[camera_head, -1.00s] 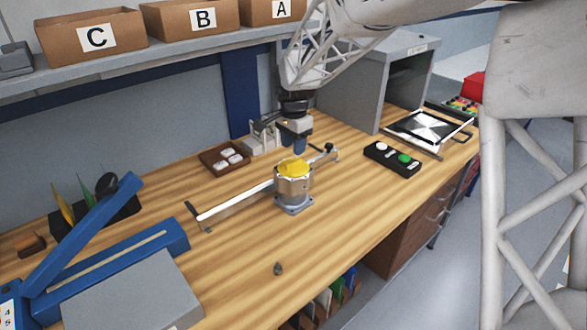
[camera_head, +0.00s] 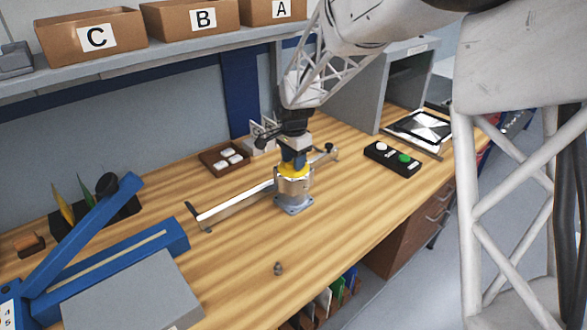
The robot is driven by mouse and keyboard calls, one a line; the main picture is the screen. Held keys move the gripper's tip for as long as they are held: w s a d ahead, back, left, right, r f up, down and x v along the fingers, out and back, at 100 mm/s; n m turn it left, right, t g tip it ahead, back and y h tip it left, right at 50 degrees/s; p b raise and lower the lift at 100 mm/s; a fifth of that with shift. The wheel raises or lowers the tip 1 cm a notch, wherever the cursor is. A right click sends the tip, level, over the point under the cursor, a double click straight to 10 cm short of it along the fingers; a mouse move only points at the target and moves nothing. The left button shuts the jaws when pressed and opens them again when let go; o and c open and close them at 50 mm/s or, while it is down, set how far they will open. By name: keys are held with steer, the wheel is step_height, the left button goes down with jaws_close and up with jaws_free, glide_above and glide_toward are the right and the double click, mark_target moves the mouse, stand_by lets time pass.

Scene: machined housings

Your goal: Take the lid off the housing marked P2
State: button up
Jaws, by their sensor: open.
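One metal housing (camera_head: 293,190) stands upright on the wooden bench, on a square flanged base. I cannot make out a P2 marking at this size. My gripper (camera_head: 293,168) points down right over the lid, with its blue fingers at the lid's height. The jaws are open. I cannot tell whether the fingers touch the lid.
A metal bar (camera_head: 235,201) on end supports runs behind the housing. A brown tray (camera_head: 212,165) of white pieces is behind left; a black button box (camera_head: 392,158) is right. A small dark part (camera_head: 278,268) lies in front.

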jaws_close()
steer(key=shift+r, duration=0.15)
stand_by(0.4)
steer(key=shift+r, duration=1.45)
steer(key=shift+s+d+r, duration=0.1)
steer(key=shift+s+r, duration=0.1)
steer(key=shift+s, duration=0.05)
steer(key=s+d, duration=0.2)
steer(key=s, duration=0.5)
steer(key=s+d+r, duration=0.1)
steer(key=s+d, duration=0.2)
steer(key=s, duration=0.4)
steer(key=shift+s+r, duration=0.2)
steer(key=shift+s, duration=0.1)
